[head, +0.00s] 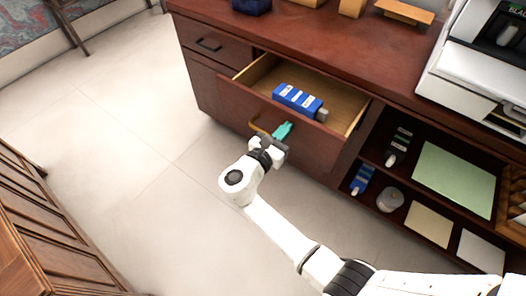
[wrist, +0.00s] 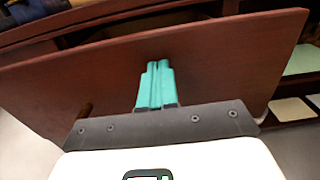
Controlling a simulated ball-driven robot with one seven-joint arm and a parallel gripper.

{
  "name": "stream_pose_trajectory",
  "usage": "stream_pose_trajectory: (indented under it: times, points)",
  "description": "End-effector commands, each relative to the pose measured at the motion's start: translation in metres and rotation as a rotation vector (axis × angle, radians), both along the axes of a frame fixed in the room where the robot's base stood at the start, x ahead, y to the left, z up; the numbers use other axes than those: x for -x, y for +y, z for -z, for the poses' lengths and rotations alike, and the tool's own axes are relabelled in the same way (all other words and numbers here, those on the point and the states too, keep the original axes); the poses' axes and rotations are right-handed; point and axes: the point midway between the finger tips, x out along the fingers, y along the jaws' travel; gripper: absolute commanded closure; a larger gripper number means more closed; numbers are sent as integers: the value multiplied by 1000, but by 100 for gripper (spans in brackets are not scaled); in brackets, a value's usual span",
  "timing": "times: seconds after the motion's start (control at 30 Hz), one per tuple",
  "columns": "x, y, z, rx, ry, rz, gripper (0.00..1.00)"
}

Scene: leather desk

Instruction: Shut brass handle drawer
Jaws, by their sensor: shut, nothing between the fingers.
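The brass handle drawer (head: 309,149) stands open in the dark red wooden desk, its pale wooden inside showing. A blue box with white labels (head: 298,101) lies inside it. The brass handle (head: 257,124) is on the drawer front, left of my gripper in the head view. My gripper (head: 283,130) has teal fingers, closed together with nothing between them. In the wrist view the fingers (wrist: 156,84) point at the drawer front (wrist: 220,65), near its upper middle. I cannot tell whether they touch it. The handle is partly hidden in the wrist view.
A shut drawer with a dark handle (head: 209,45) is to the left. Open shelves on the right hold a green sheet (head: 453,179), a grey roll (head: 390,199) and small boxes. A white machine (head: 470,70) stands on the desktop. The floor (head: 130,120) at left is clear.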

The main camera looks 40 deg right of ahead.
Motion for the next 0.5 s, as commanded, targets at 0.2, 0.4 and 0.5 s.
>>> stream_pose_trajectory:
  times: [0.2,0.4,0.5]
  points:
    - [-18,-62,2,0,0,8,100]
    - [-35,-115,3,0,-2,8,100]
    - [-43,-139,4,1,-1,7,100]
